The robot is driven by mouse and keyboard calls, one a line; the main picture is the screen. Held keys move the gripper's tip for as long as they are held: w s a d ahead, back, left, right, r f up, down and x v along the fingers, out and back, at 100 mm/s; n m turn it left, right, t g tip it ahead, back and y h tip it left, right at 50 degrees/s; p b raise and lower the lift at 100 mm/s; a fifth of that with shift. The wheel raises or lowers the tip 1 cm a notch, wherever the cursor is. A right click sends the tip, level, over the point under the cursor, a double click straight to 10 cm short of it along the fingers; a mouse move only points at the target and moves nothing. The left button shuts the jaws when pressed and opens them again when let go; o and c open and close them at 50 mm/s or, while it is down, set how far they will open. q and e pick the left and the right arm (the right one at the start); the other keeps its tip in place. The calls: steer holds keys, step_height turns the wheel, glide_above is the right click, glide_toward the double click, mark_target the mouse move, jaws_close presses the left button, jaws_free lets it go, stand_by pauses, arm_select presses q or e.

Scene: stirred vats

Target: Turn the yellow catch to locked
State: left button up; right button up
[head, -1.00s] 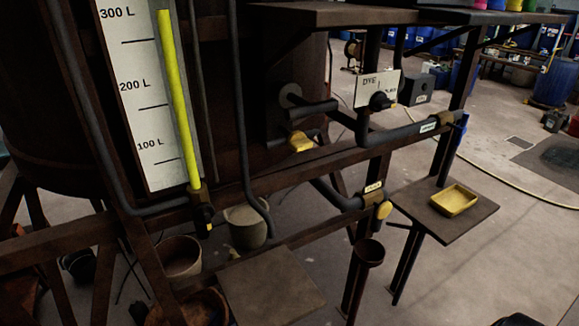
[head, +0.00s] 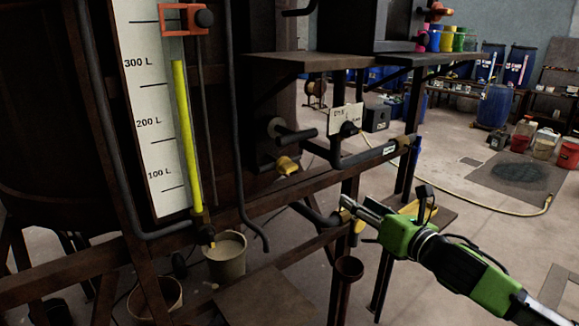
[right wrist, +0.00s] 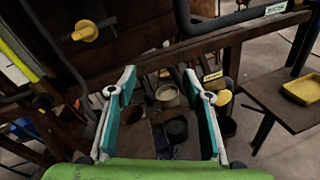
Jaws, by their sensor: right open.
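A yellow catch (head: 287,166) sits on the dark vat frame, below a grey pipe stub. In the right wrist view the yellow catch (right wrist: 88,31) is at the upper left, beyond and left of the fingers. I cannot tell from its look whether it is locked. My right gripper (head: 350,204) reaches in from the right, lower and to the right of the catch, in front of the lower pipe valve. In the right wrist view its two fingers (right wrist: 160,85) are apart with nothing between them. My left gripper is not in view.
A yellow valve handle (right wrist: 224,97) hangs from the lower pipe, close to the right finger in the picture. A yellow tray (right wrist: 303,90) lies on a side shelf. A level gauge (head: 150,115) stands left. A bucket (head: 226,258) stands below the frame rail.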

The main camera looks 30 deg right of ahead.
mark_target(292, 169)
steer(key=a+r+n+t+y, duration=0.1)
steer(key=a+r+n+y, duration=0.3)
steer(key=a+r+n, duration=0.45)
steer(key=w, duration=0.2)
steer(key=w+a+f+m+b, duration=0.1)
steer(key=w, duration=0.1)
steer(key=w+a+m+b, duration=0.1)
steer(key=w, duration=0.2)
steer(key=shift+w+a+f, duration=0.1)
steer(key=shift+f, duration=0.1)
steer(key=shift+w+a+r+h, duration=0.1)
steer(key=shift+w+h, duration=0.3)
steer(key=shift+w, duration=1.1)
steer(key=shift+w+d+r+m+p, duration=0.1)
steer(key=shift+w+d+m+p, duration=0.15)
steer(key=shift+w+p, duration=0.4)
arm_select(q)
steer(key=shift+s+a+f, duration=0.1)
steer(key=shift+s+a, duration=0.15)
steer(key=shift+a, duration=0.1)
arm_select(e)
steer(key=shift+w+a, duration=0.35)
steer(key=shift+w, duration=0.4)
steer(key=shift+f, duration=0.2)
steer(key=c, duration=1.1)
